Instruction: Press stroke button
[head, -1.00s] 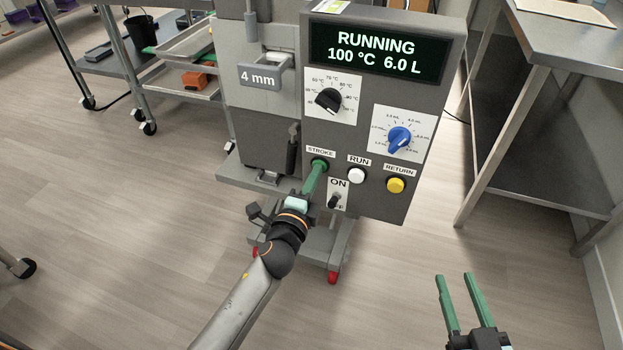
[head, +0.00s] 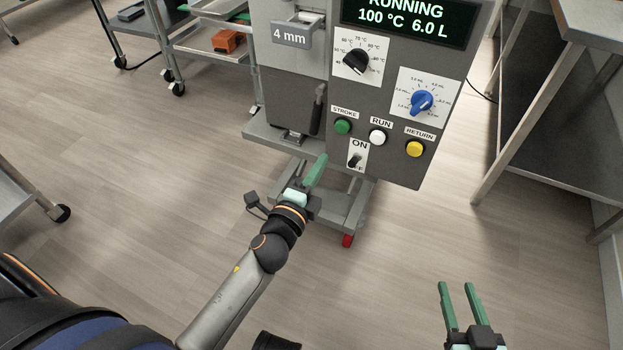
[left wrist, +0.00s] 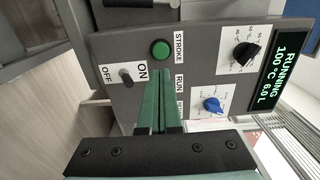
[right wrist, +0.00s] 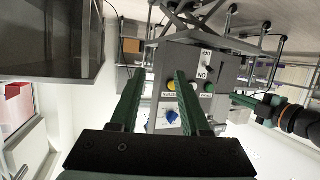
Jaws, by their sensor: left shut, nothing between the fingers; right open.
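The green stroke button (head: 343,126) sits under its STROKE label on the depositor's grey panel (head: 400,172). It also shows clear of the fingers in the left wrist view (left wrist: 161,49). My left gripper (head: 321,158) is shut and empty. In the head view its fingertips are below and left of the button, apart from it. The display (head: 410,15) reads RUNNING, 100 °C, 6.0 L. My right gripper (head: 459,285) is open and empty, low at the right, away from the panel.
Beside the stroke button are the white run button (head: 378,138), the yellow return button (head: 414,149) and the power switch (head: 355,160). A black dial (head: 356,61) and a blue dial (head: 421,102) are above. A steel table (head: 545,130) stands at right. Floor in front is clear.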

